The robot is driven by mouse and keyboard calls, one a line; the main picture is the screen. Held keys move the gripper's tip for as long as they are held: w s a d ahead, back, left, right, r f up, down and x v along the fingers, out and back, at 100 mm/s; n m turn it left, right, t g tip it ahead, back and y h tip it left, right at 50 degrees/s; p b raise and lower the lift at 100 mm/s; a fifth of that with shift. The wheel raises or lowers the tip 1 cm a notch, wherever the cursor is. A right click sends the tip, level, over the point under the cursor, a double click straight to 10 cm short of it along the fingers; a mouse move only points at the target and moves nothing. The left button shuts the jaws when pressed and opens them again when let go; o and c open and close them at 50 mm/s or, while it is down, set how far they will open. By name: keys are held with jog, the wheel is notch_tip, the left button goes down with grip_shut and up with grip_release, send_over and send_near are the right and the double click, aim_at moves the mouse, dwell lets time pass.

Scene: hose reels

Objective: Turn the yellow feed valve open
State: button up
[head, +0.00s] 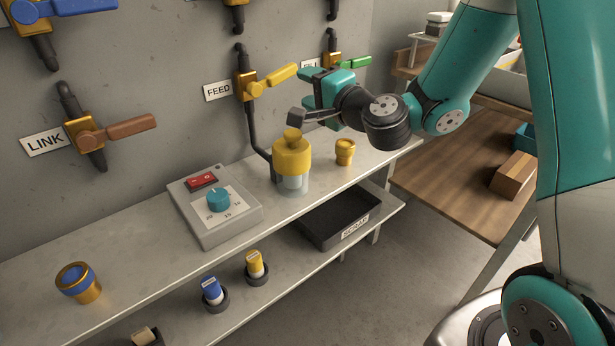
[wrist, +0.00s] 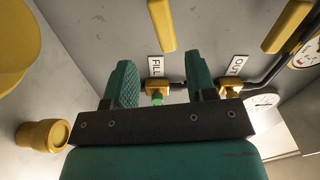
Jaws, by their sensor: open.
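The yellow feed valve handle (head: 282,75) points right and slightly up from its brass body (head: 246,86), crosswise to the dark vertical pipe, beside the FEED label (head: 218,90). My gripper (head: 320,86) is open just right of the handle's tip, apart from it as far as I can tell. In the wrist view, a yellow handle (wrist: 162,25), likely the feed one, lies above and outside the open fingers (wrist: 160,75). The FILL valve's brass body (wrist: 158,88) and green grip show between the fingers there. The FILL label is partly hidden in the head view.
A yellow-capped jar (head: 291,160) stands on the shelf below my gripper, with a brass cup (head: 345,152) to its right. The green FILL handle (head: 354,62) is close behind my gripper. A control box (head: 215,213) and black scrap tray (head: 340,215) are lower.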

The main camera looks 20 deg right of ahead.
jog(key=b+v, duration=0.7)
jog(key=b, duration=0.1)
jog(key=s+a+r+n+g+y+p, duration=0.1)
jog(key=s+a+r+n+g+p, duration=0.1)
jog(key=s+a+n+g+p, duration=1)
jog(key=shift+s+r+n+g+y, duration=0.3)
jog(key=shift+s+n+g, duration=0.4)
jog(key=shift+s+n, duration=1.1)
jog(key=shift+s, duration=0.15)
